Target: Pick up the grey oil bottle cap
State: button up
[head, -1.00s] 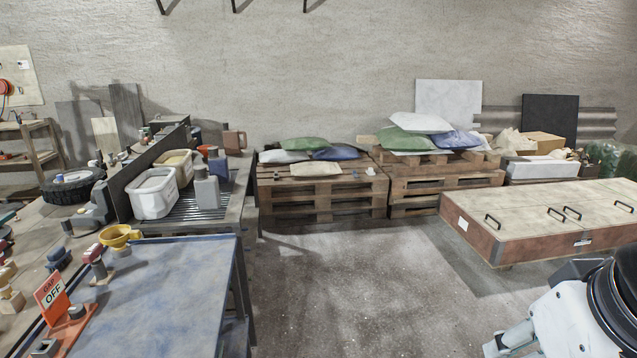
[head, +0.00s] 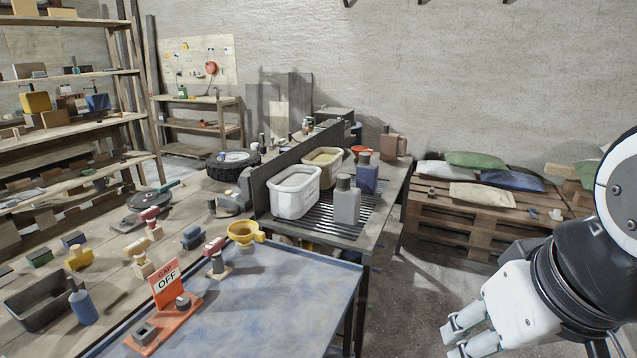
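A grey bottle (head: 347,207) stands upright on the slatted black rack of the bench, right of a white tub. Its darker grey cap (head: 344,181) sits on top of its neck. A blue bottle (head: 367,178) with its own cap stands just behind it. My gripper (head: 452,342) is at the lower right, well apart from the bottles, over the floor right of the bench. Its white and grey fingers show only partly, so how far they are open is unclear. Nothing is seen held in it.
In front are a yellow funnel (head: 243,233), a blue-grey tabletop (head: 290,295) and an orange "GAP OFF" sign (head: 166,285). A pallet stack (head: 470,228) stands behind at the right.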

aim_at(341, 178)
jog(key=i+l+u, duration=0.2)
jog(key=u, duration=0.3)
jog(key=l+u, duration=0.15)
jog(key=u, duration=0.2)
jog(key=i+l+u, duration=0.2)
jog(key=l, duration=0.2)
jog(key=i+l+u, duration=0.15)
jog(key=l, duration=0.25)
jog(key=i+l+u, duration=0.2)
jog(key=l, duration=0.2)
jog(key=l+u, duration=0.15)
jog(key=l, duration=0.25)
jog(key=i+l, duration=0.1)
jog(key=l, duration=0.45)
jog(key=i+l, duration=0.1)
jog(key=l, duration=0.45)
jog(key=i+l+u, duration=0.1)
jog(key=l, duration=0.45)
jog(key=i+l, duration=0.1)
jog(key=l, duration=0.45)
jog(key=i+l, duration=0.1)
jog(key=l, duration=0.45)
